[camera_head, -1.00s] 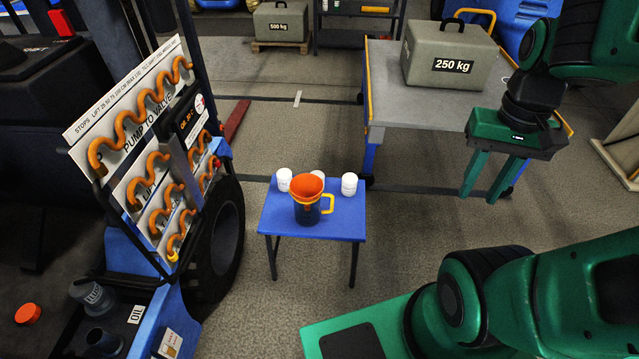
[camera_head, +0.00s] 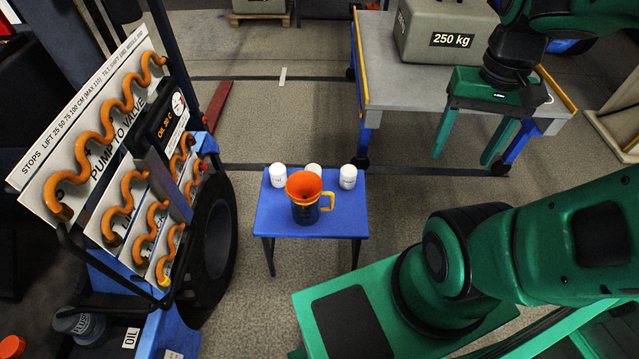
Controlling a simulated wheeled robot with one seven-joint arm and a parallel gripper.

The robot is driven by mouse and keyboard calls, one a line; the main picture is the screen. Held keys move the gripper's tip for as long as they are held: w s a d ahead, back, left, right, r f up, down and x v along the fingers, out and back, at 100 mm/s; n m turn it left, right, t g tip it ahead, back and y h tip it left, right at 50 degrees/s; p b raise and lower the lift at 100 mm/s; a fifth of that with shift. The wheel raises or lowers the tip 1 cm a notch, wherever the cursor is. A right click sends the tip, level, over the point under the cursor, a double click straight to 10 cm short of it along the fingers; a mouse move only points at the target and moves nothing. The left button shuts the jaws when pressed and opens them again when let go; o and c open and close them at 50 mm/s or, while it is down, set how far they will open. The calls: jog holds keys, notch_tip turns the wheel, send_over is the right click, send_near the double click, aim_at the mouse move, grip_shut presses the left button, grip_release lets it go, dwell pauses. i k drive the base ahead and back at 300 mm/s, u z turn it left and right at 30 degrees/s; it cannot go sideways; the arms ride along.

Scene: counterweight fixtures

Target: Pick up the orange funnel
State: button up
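The orange funnel (camera_head: 303,184) sits mouth up in a dark jug (camera_head: 306,214) with an orange-yellow handle. The jug stands on a small blue table (camera_head: 335,222) in the middle of the view. My gripper (camera_head: 466,158) is at the upper right, well apart from the funnel. Its two green fingers point down and are spread wide, with nothing between them. The funnel's spout is hidden inside the jug.
White containers (camera_head: 277,175) (camera_head: 348,177) stand behind the funnel on the blue table. A grey workbench (camera_head: 385,85) with a 250 kg weight (camera_head: 445,35) is behind my gripper. A panel with orange hoses (camera_head: 105,130) and a large tyre (camera_head: 215,240) stand left. Floor between is clear.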

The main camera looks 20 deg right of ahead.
aim_at(304, 186)
jog(key=u, duration=0.6)
jog(key=k, duration=1.05)
jog(key=z, duration=0.7)
jog(key=i, duration=1)
jog(key=u, duration=0.05)
